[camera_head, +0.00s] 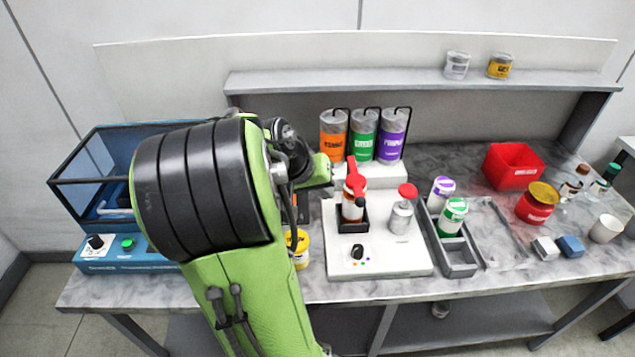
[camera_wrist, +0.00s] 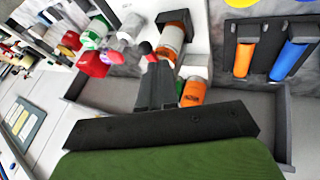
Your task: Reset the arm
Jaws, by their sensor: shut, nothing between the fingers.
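My green and black arm fills the left middle of the head view and hides part of the bench behind it. My gripper (camera_wrist: 154,70) shows in the wrist view as dark fingers closed together, with nothing held between them. In the head view I cannot make out the fingertips. In the wrist view the fingers point toward an orange-and-white bottle (camera_wrist: 172,38); I cannot tell whether they touch it.
A white station (camera_head: 385,262) carries a red-topped bottle (camera_head: 354,190) and a silver red-capped one (camera_head: 402,212). A grey tray (camera_head: 461,268), red bin (camera_head: 513,165) and red jar (camera_head: 537,203) stand right. A blue glass-sided machine (camera_head: 110,262) stands left. A shelf (camera_head: 420,80) runs behind.

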